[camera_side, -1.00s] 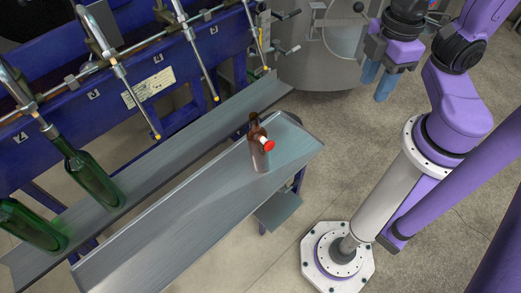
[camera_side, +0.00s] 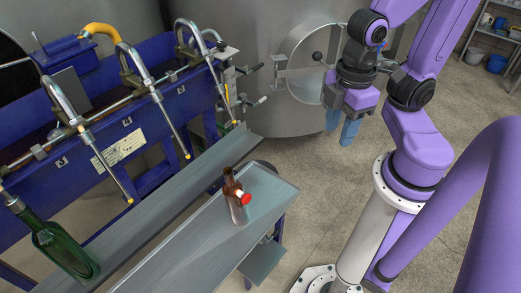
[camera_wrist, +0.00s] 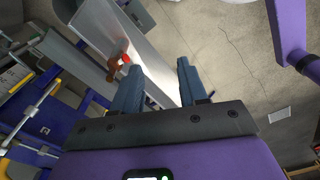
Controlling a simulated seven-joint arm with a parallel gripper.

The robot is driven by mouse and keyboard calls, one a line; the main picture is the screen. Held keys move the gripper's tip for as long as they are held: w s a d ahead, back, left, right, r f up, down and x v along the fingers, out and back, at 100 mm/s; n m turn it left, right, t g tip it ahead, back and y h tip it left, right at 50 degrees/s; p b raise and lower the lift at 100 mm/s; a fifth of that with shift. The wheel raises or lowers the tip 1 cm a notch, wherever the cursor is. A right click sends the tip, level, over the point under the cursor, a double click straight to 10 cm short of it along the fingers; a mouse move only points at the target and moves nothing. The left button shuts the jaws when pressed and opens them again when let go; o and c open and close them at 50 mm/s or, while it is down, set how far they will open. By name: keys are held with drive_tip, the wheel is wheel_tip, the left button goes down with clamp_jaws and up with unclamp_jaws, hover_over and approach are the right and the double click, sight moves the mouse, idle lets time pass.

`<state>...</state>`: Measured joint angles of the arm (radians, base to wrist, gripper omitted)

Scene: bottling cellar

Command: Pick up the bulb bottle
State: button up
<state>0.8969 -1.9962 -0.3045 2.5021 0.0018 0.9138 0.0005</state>
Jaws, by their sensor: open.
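The bulb bottle (camera_side: 235,205) is a small brown bottle with a red, white-rimmed round piece on its side. It stands upright near the right end of the front metal shelf (camera_side: 190,256). In the wrist view the bottle (camera_wrist: 113,73) shows beyond the left finger, partly hidden by it. My gripper (camera_side: 340,139) hangs in the air to the right of the bottle and higher in the side view, clear of it. Its two blue fingers are apart with nothing between them, as the wrist view also shows (camera_wrist: 158,78).
A green bottle (camera_side: 65,250) stands on the rear shelf (camera_side: 170,190) under a filling spout. The blue filling machine (camera_side: 125,140) with several yellow-tipped spouts runs behind the shelves. A large steel tank (camera_side: 270,105) stands at the back. The shelf around the brown bottle is clear.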

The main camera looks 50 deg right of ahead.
drive_tip(key=o, duration=1.1)
drive_tip(key=w+a+f+m+g+y, duration=0.1)
drive_tip(key=w+f+m+g+y, duration=0.15)
drive_tip(key=w+f+m, duration=0.7)
drive_tip(key=w+f+m+g+y, duration=0.2)
drive_tip(key=w+f+m+g, duration=0.35)
drive_tip(key=w, duration=0.65)
drive_tip(key=w+d+f+m+t+y, duration=0.2)
drive_tip(key=d+f+m+t+y, duration=0.25)
drive_tip(key=d+f+m, duration=0.55)
drive_tip(key=w+d+f+m+t+y, duration=0.25)
drive_tip(key=f+m+t, duration=0.45)
drive_tip(key=f, duration=0.6)
drive_tip(key=shift+m+g, duration=0.4)
drive_tip(key=shift+g, duration=0.25)
drive_tip(key=x, duration=1.7)
drive_tip(key=shift+s+d+f, duration=0.2)
drive_tip(key=shift+s+f, duration=0.15)
drive_tip(key=shift+f, duration=0.05)
